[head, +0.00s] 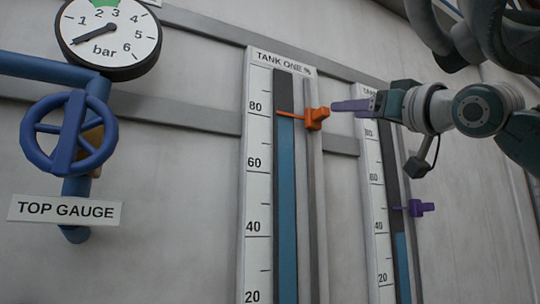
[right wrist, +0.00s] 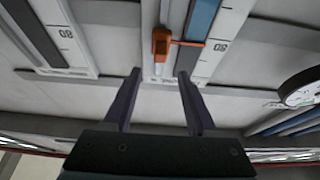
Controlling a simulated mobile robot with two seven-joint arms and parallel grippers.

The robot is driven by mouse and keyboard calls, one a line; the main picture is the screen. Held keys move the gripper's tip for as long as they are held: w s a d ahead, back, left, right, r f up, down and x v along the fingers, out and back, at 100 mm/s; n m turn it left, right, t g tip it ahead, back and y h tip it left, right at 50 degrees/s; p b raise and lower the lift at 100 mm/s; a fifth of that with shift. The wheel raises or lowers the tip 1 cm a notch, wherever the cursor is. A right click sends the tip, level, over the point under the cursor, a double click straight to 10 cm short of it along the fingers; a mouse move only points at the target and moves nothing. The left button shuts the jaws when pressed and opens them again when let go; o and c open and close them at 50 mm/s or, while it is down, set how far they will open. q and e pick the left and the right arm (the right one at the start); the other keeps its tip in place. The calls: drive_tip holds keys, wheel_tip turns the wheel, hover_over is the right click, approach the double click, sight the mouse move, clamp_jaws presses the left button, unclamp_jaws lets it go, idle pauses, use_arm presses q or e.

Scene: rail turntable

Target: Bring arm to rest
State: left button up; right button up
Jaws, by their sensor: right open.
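My right gripper (head: 350,105) is in front of the wall, just right of the orange slider (head: 316,118) on the TANK ONE gauge (head: 256,160). In the right wrist view its two dark purple fingers (right wrist: 158,76) are apart with nothing between them. The orange slider (right wrist: 161,42) shows beyond the fingertips there, with a gap between. Its pointer lies near the 80 mark, about level with the top of the blue column (head: 287,200). My left gripper is not in view.
A second tank gauge (head: 378,200) stands to the right, partly behind my right gripper, with a purple slider (head: 417,208). A round bar dial (head: 108,35), a blue handwheel (head: 70,135) and a TOP GAUGE sign (head: 65,210) are at left.

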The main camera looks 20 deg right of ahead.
drive_tip(key=s+a+f+n+g+p, duration=0.1)
drive_tip(key=a+f+g, duration=0.2)
drive_tip(key=f, duration=0.6)
drive_tip(key=s+a+f+g+p, duration=0.1)
drive_tip(key=a+f+g+p, duration=0.15)
drive_tip(key=f, duration=0.75)
drive_tip(key=a+f+n+g+p, duration=0.1)
drive_tip(key=a+f+g, duration=0.3)
drive_tip(key=f, duration=0.5)
drive_tip(key=s+a+f+g+p, duration=0.1)
drive_tip(key=s+f+g, duration=0.2)
drive_tip(key=s, duration=0.6)
drive_tip(key=s+a+f+g+h+p, duration=0.1)
drive_tip(key=s+a+f+g, duration=0.1)
drive_tip(key=s+f, duration=0.6)
drive_tip(key=s+a+f+g+p, duration=0.1)
drive_tip(key=s+f+g, duration=0.3)
drive_tip(key=s, duration=0.7)
wheel_tip(320, 180, down, 2)
drive_tip(key=shift+a+f+m+p, duration=0.15)
drive_tip(key=shift+a+m+p, duration=0.2)
drive_tip(key=shift+a+m, duration=0.1)
drive_tip(key=shift+s+g, duration=0.1)
drive_tip(key=shift+g, duration=0.15)
